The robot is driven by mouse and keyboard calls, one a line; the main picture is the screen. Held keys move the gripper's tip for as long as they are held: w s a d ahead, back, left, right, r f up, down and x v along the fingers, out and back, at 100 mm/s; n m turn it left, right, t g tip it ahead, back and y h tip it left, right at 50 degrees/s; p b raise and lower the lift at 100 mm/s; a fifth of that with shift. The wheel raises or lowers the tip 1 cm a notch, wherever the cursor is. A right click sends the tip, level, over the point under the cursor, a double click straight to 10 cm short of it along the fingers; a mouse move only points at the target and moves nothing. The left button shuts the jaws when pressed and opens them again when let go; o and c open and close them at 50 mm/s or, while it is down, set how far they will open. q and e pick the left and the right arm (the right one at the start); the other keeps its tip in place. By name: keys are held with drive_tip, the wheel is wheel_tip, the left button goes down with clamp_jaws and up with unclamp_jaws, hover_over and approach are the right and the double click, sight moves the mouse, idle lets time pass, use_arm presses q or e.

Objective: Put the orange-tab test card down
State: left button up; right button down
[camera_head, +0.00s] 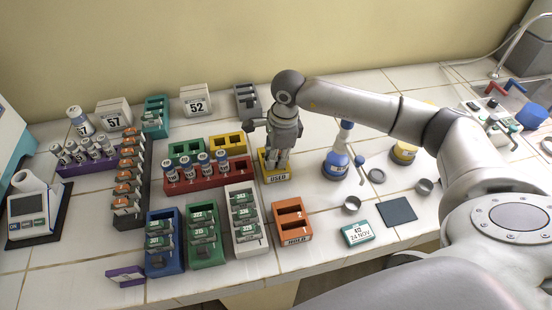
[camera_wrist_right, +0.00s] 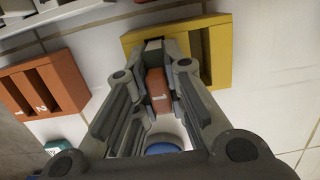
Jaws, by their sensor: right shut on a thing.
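My right gripper (camera_head: 278,158) points down over the yellow slotted holder (camera_head: 277,178) marked USED. In the right wrist view its fingers (camera_wrist_right: 158,75) are shut on the orange-tab test card (camera_wrist_right: 157,84), whose tab shows a number 1. The card's lower end is hidden by the fingers, so I cannot tell whether it is inside a slot. The yellow holder also shows in the wrist view (camera_wrist_right: 220,62), with an open slot beside the fingers. In the head view the card is hidden behind the gripper. My left gripper is out of view.
An orange slotted rack (camera_head: 292,222) stands in front, and a red rack (camera_head: 208,178) with vials is at the left. A blue-based bottle (camera_head: 336,165) stands close at the right. A dark grey pad (camera_head: 397,211) and a green-edged box (camera_head: 357,234) lie front right.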

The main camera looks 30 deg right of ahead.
drive_tip(key=c, duration=1.5)
unclamp_jaws()
drive_tip(key=shift+s+f, duration=0.25)
drive_tip(key=shift+f, duration=0.3)
drive_tip(key=shift+r, duration=0.15)
drive_tip(key=shift+r+p, duration=0.2)
drive_tip(key=shift+p, duration=0.2)
drive_tip(key=r, duration=0.4)
drive_tip(key=d+r+b, duration=0.1)
drive_tip(key=r, duration=0.3)
drive_tip(key=r+b, duration=0.1)
drive_tip(key=r, duration=0.3)
drive_tip(key=shift+w+d, duration=0.1)
drive_tip(key=shift+d, duration=0.05)
drive_tip(key=shift+r, duration=0.45)
